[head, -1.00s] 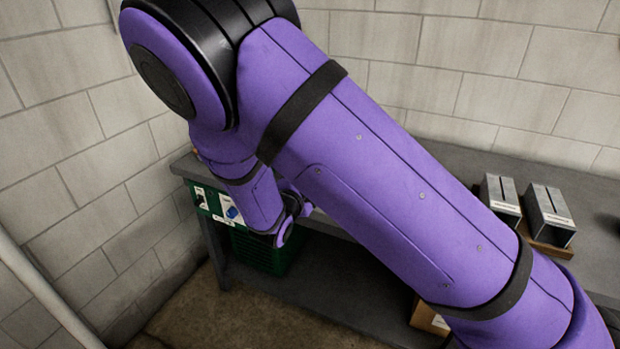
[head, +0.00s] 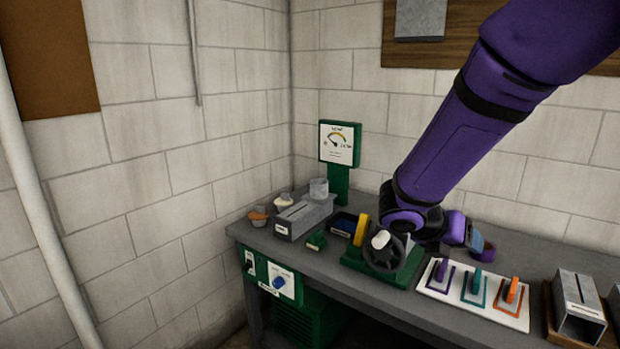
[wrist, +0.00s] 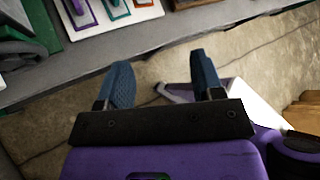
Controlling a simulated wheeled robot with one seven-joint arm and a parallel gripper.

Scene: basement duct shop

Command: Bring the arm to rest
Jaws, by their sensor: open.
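My purple arm comes in from the upper right of the head view and bends at the wrist over the bench. My gripper (head: 476,243) shows there partly, with a blue finger behind the coloured handles; its opening is hard to see from this side. In the wrist view my gripper (wrist: 163,82) has its two blue fingers wide apart with nothing between them. Bare concrete floor (wrist: 150,60) lies behind the fingers, and the bench edge is beyond them.
A grey bench (head: 350,283) runs along the wall. It carries a green handwheel unit (head: 384,251), a white board (head: 437,278) with purple, teal and orange handles, a metal box (head: 303,216), a gauge (head: 340,143) and a metal duct piece (head: 578,308). A control panel (head: 283,281) is on its front.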

